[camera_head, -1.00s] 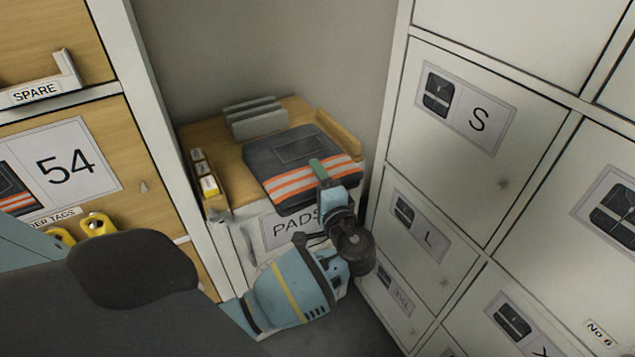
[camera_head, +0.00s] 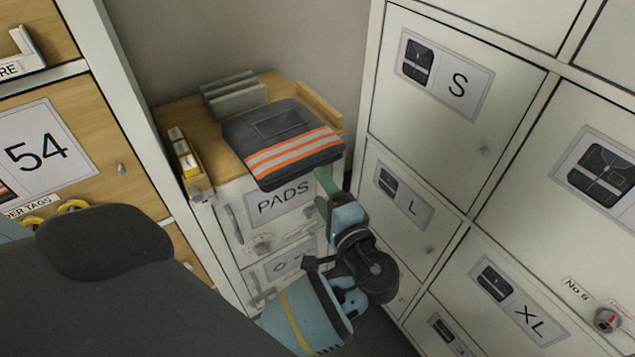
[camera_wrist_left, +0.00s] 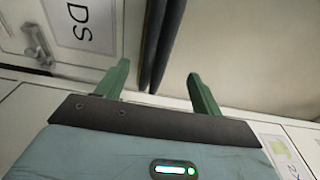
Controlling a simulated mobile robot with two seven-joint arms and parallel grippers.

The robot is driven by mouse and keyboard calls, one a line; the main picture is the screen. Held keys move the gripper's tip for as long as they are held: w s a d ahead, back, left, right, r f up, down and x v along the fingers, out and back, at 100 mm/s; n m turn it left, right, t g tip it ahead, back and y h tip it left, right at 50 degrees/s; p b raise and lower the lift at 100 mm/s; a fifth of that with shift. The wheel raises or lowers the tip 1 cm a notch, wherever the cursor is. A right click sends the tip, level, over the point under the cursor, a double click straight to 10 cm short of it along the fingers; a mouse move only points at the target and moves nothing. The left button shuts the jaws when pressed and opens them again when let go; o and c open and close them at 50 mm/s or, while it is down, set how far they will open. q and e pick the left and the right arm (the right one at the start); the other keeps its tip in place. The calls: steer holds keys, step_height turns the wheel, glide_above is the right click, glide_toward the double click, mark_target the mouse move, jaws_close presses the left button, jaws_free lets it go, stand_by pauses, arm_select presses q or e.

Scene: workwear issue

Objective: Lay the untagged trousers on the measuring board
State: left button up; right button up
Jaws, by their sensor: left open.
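The folded dark grey trousers (camera_head: 275,125) with orange and pale stripes lie flat on the wooden top (camera_head: 185,110) of a low cabinet in the niche. I see no tag on the side facing me. My left gripper (camera_head: 326,188) is open and empty, at the front right corner of the trousers, just below their edge in the head view. In the left wrist view, its two green fingers (camera_wrist_left: 160,85) stand apart, with the dark edge of the trousers (camera_wrist_left: 165,40) lined up between them. Whether they touch it, I cannot tell. I cannot single out a measuring board.
Grey upright plates (camera_head: 235,97) stand at the back of the top, a wooden block (camera_head: 320,105) at its right. A small box of yellow-and-white pieces (camera_head: 184,153) is at the left. White lockers (camera_head: 450,145) close the right side; wooden drawers (camera_head: 80,150) stand left.

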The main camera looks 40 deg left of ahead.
stand_by(0.4)
arm_select(q)
steer(key=s+d+f+m+g+h, duration=0.1)
steer(key=s+f+h, duration=0.6)
steer(key=f, duration=0.5)
steer(key=s+d+f+m+g+h, duration=0.1)
steer(key=s+f+h, duration=0.3)
steer(key=s+f, duration=0.75)
steer(key=s+d+f+n+h, duration=0.1)
steer(key=s+n+h, duration=0.2)
steer(key=s, duration=0.7)
steer(key=s+d+f+n+h, duration=0.1)
steer(key=s+d+n+h, duration=0.1)
steer(key=s, duration=0.8)
steer(key=shift+n+h, duration=0.7)
steer(key=shift+h, duration=0.1)
steer(key=shift+s+g, duration=0.1)
steer(key=shift+g, duration=0.2)
